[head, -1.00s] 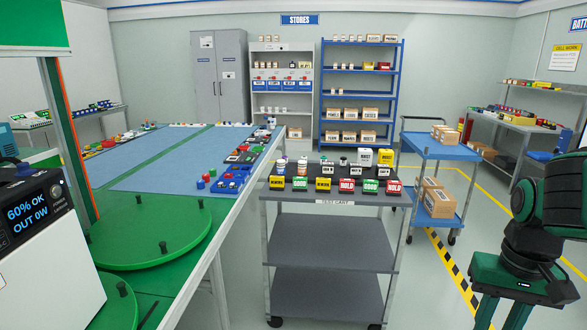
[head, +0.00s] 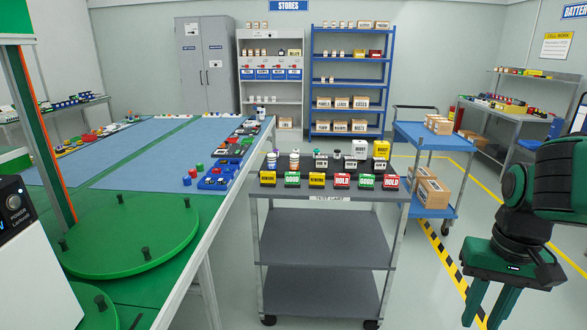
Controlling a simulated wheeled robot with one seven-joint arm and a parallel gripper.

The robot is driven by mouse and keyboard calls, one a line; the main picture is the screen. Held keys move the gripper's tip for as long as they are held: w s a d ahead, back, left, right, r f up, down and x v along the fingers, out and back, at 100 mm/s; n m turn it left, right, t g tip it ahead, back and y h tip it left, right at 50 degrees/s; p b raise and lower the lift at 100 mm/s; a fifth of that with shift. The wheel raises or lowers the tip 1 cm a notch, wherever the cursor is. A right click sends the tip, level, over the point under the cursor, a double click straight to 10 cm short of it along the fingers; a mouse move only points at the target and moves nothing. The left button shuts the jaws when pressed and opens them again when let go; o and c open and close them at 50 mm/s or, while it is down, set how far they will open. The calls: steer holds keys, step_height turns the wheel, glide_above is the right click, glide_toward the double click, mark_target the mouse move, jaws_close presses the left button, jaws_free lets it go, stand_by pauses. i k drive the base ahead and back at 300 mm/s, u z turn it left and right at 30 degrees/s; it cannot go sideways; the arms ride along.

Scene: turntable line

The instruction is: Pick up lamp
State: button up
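I cannot tell any thing here surely as the lamp. Small labelled units stand in a row on the dark top of the test cart (head: 402,197), among them a small grey-and-white unit (head: 320,162) and one with a dark knob (head: 336,160). Their labels are too small to read. My gripper (head: 488,308) hangs at the lower right, right of the cart and apart from it. Its two green fingers point down with a gap between them, and nothing shows between them. The fingertips are at or past the bottom edge.
Coloured sign blocks (head: 342,180) line the cart's front edge. A white box (head: 360,149) and a yellow box (head: 381,149) stand behind. A green turntable (head: 130,240) and long blue-topped table (head: 130,165) are left. A blue trolley (head: 440,146) stands behind right; striped floor lies between.

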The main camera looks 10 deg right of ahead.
mark_target(294, 159)
steer(key=u, duration=0.15)
steer(key=i, duration=2.2)
steer(key=z, duration=0.65)
